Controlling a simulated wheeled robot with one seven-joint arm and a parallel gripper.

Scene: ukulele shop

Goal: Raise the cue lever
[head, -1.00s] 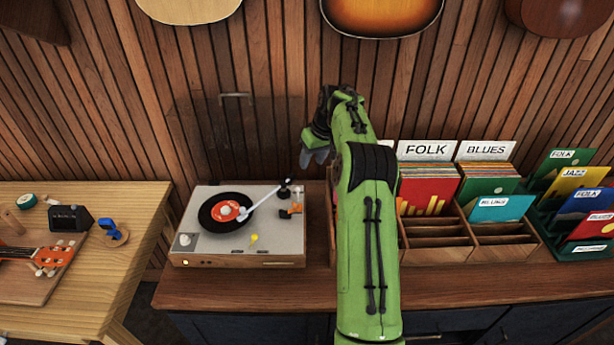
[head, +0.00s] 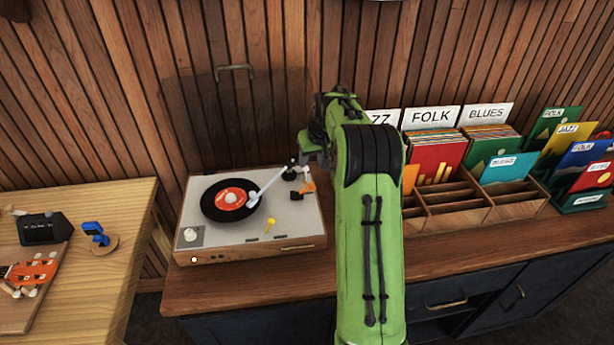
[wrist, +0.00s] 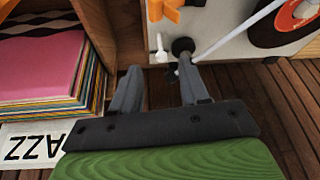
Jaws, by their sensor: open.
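The turntable (head: 215,243) stands on the counter with a black record (head: 224,211) on it. Its white tonearm (head: 272,182) reaches over the record. An orange lever-like part (head: 307,187), perhaps the cue lever, stands at the deck's right side by a black base; it also shows at the top of the wrist view (wrist: 165,10). A small white stem (wrist: 161,47) shows below it, beside the black tonearm pivot (wrist: 182,46). My gripper (wrist: 155,78) is open and empty, its fingers near the deck's edge.
A wooden record crate (head: 460,207) stands right of the turntable; pink-topped sleeves (wrist: 40,68) lie close beside my fingers. A yellow knob (head: 270,223) stands on the deck's front. A clear lid (head: 240,120) stands raised behind. A workbench (head: 105,260) is at left.

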